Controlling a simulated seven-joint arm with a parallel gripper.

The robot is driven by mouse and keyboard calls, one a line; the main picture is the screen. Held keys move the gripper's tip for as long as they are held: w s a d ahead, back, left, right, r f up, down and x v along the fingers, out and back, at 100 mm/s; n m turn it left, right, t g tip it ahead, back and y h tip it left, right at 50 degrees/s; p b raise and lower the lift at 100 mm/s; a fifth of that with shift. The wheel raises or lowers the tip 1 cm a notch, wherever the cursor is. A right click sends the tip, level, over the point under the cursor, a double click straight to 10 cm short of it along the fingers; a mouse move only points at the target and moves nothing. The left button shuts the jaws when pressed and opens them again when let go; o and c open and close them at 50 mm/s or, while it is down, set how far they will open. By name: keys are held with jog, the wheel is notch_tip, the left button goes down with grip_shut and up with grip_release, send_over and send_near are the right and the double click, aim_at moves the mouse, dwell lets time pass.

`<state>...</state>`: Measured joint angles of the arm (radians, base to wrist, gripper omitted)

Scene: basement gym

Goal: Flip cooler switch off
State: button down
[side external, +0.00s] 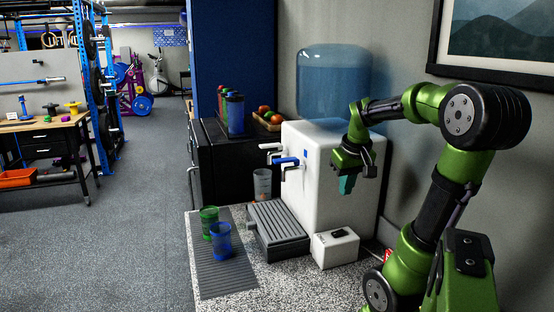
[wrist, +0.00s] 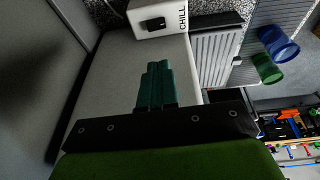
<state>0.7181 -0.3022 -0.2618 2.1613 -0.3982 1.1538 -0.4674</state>
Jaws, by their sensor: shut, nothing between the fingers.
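The water cooler (side external: 318,205) is white with a blue bottle (side external: 333,85) on top. A small white box (side external: 335,252) with a black rocker switch (side external: 338,233) sits on the counter at the cooler's front right. In the wrist view the box (wrist: 176,18) reads "CHILL", and its switch (wrist: 154,24) shows near the top edge. Which way the rocker is tipped is too small to tell. My gripper (side external: 347,190) points down beside the cooler, above the switch box and apart from it. Its teal fingers (wrist: 156,68) are shut together and empty.
A grey drip tray (side external: 276,228) lies left of the switch box. A green cup (side external: 209,222) and a blue cup (side external: 221,240) stand on a ribbed mat (side external: 226,277). A clear cup (side external: 262,184) stands near the taps (side external: 287,161). The wall is close behind the cooler.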

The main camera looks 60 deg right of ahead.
aim_at(343, 230)
jog(key=shift+s+d+r, duration=0.3)
jog(key=shift+s+d, duration=0.1)
jog(key=shift+d, duration=0.05)
jog(key=x, duration=0.9)
jog(key=s+x, duration=0.1)
jog(key=x, duration=0.3)
jog(key=shift+a+f, duration=0.2)
jog(key=shift+f, duration=0.4)
jog(key=shift+s+d+f, duration=0.15)
jog(key=shift+d+f, duration=0.1)
jog(key=shift+f, duration=0.2)
jog(key=shift+a, duration=0.15)
